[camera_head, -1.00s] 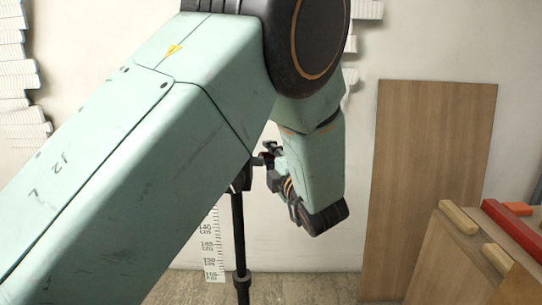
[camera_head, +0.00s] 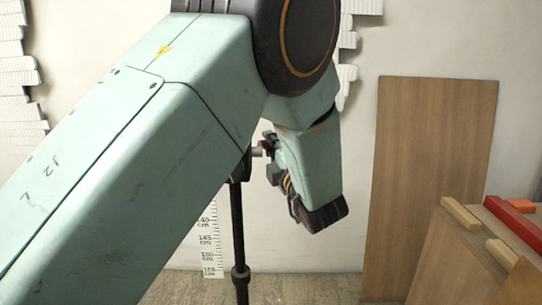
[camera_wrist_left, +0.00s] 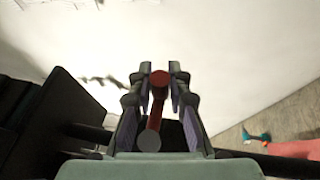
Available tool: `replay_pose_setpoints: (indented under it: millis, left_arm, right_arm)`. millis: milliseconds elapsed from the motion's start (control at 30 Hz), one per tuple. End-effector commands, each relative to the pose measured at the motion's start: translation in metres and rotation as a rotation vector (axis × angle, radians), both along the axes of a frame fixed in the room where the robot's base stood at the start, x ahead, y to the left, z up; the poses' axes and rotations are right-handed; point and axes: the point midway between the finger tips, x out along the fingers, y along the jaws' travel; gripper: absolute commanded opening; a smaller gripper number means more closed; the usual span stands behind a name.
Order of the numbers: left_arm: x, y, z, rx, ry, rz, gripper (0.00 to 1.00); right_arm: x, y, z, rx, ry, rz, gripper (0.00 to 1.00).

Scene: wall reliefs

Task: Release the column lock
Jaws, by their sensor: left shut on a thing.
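A black upright column (camera_head: 238,230) stands in front of the white wall in the head view, partly hidden by my left arm. My left gripper (camera_head: 268,145) is at the column's upper part, small and half hidden behind my arm. In the left wrist view, my left gripper (camera_wrist_left: 158,82) is shut on a red lock lever (camera_wrist_left: 158,95), which lies between its two fingers. A round grey end (camera_wrist_left: 149,141) shows at the lever's near end. The lever's exact angle on the column is hard to tell. My right gripper is not in view.
A wooden panel (camera_head: 430,180) leans on the wall at the right. Wooden boards with pale bars (camera_head: 461,213) and a red bar (camera_head: 515,216) stand at the lower right. A measuring strip (camera_head: 209,240) marked in cm is behind the column. White reliefs (camera_head: 18,75) hang on the wall.

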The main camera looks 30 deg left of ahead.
Motion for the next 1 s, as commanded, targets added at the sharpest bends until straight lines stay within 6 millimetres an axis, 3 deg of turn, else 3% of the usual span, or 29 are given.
replay_pose_setpoints:
  millis: [467,500,700,1000]
  left_arm:
    - [-0.0003,-0.0001,0.0025,0.014,-0.026,0.001,0.0]
    - [-0.0003,-0.0001,0.0026,0.014,-0.026,0.001,0.21]
    - [-0.0002,-0.0001,0.0023,0.014,-0.025,0.0,0.38]
    - [-0.0002,-0.0001,0.0018,0.013,-0.024,0.0,0.41]
  right_arm:
    - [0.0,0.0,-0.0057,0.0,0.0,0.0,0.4]
    - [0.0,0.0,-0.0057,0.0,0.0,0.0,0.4]
    - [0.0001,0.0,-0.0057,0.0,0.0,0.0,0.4]
    - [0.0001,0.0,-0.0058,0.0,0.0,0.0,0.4]
